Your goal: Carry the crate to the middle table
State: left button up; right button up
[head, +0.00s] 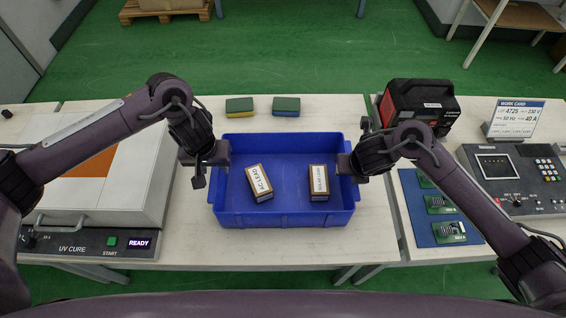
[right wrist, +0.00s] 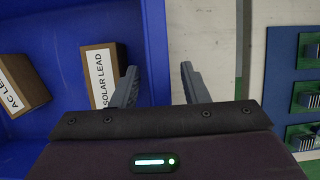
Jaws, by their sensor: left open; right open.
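The blue crate (head: 288,220) sits on the pale table in the middle of the head view. Two labelled boxes lie in it: the AC lead box (head: 260,184), turned at an angle, and the solar lead box (head: 318,183). My left gripper (head: 208,168) is at the crate's left wall, open. My right gripper (head: 348,168) is at the right wall, open. In the right wrist view, its fingers (right wrist: 160,85) stand apart on either side of the crate's right wall (right wrist: 155,40). Whether the left fingers straddle their wall is hard to tell.
Two sponges (head: 262,105) lie behind the crate. A UV cure box (head: 110,180) stands left. A blue mat with circuit boards (head: 422,215), a black-and-red power unit (head: 418,103) and a control panel (head: 515,175) are right. Table in front of the crate is bare.

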jog(key=v, duration=0.5)
jog(key=shift+w+a+r, duration=0.2)
jog(key=shift+w+a, duration=0.05)
jog(key=shift+s+d+r, duration=0.35)
jog(key=shift+s+r, duration=0.05)
pick_arm(q)
notch_tip(320, 180, up, 11)
jog(key=s, duration=0.1)
jog(key=shift+s, duration=0.4)
pick_arm(e)
jog(key=v, duration=0.5)
jog(key=shift+s+r, duration=0.3)
jog(key=shift+s, duration=0.05)
jog(key=shift+s+a+f, duration=0.1)
